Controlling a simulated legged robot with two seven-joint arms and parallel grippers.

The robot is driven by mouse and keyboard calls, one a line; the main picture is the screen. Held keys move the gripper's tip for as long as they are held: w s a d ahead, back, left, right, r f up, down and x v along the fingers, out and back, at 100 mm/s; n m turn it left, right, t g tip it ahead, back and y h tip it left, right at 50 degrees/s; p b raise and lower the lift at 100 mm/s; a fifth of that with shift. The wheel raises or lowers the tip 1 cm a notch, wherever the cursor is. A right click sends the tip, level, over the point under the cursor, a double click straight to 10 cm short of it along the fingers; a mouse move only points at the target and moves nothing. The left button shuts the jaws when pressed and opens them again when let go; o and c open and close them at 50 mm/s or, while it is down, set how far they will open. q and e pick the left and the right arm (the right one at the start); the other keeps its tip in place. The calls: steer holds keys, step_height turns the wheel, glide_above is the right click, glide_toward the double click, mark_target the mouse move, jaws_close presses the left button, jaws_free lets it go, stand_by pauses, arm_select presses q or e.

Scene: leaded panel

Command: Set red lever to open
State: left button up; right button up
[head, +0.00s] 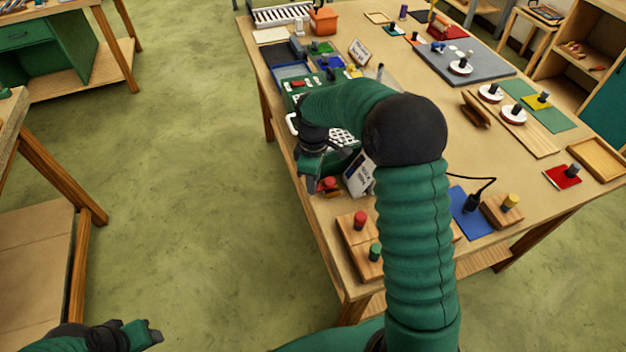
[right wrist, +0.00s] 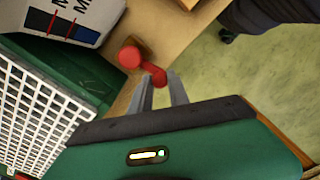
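The red lever (head: 328,184) sits near the table's left edge, beside a white sign box (head: 359,176). In the right wrist view the lever (right wrist: 131,57) shows a round red knob and a second red part running down to my fingertips. My right gripper (right wrist: 162,82) has its two grey fingers apart, with that red part between or just beyond their tips; contact is unclear. In the head view my right gripper (head: 314,172) is just above and left of the lever. My left gripper (head: 150,335) is low at the left, over the floor, away from the table.
A white grid on a green case (right wrist: 35,110) lies close to my right gripper. A wooden block with red and green pegs (head: 352,232) stands nearer on the table (head: 335,262). Green floor (right wrist: 220,70) is open beyond the table edge.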

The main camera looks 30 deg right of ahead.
jaws_close()
steer(key=shift+s+r+p, duration=0.1)
steer(key=shift+r+p, duration=0.15)
steer(key=shift+p, duration=0.25)
steer(key=shift+s+n, duration=0.1)
steer(key=shift+n, duration=0.3)
steer(key=shift+f, duration=0.25)
steer(key=o, duration=0.8)
jaws_free()
step_height(320, 180, up, 17)
steer(key=shift+f, duration=0.1)
